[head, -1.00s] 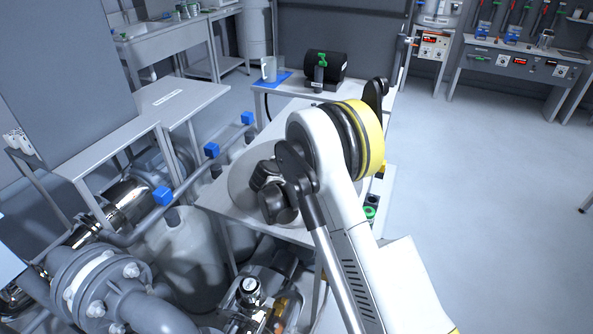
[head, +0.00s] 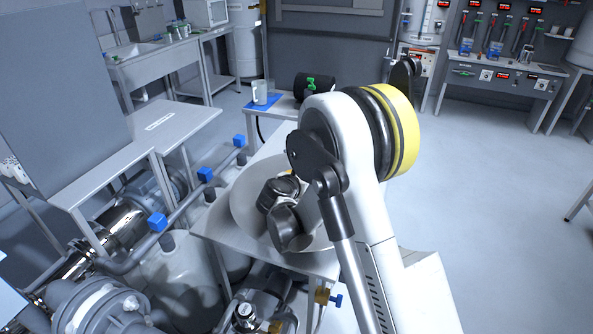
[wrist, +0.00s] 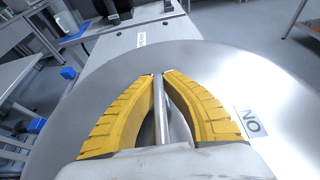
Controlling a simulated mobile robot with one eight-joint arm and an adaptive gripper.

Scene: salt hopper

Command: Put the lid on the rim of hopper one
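The lid is a large round grey metal disc (head: 246,208), partly hidden behind my arm in the head view. It fills much of the wrist view (wrist: 225,75), with a label reading "NO" on its top. A metal bar handle (wrist: 160,112) rises from its middle. My gripper (wrist: 159,75) has yellow fingers closed in on both sides of this handle, their tips meeting around it. In the head view my arm hides the fingers. The disc is over the pale table (head: 215,228); I cannot tell whether it touches it. I cannot identify hopper one in these frames.
Grey vessels (head: 180,275) and a pipe with blue-handled valves (head: 205,174) stand left of the table. A mug (head: 259,92) on a blue mat and a black cylinder (head: 312,86) are on the bench behind. The floor (head: 480,180) to the right is clear.

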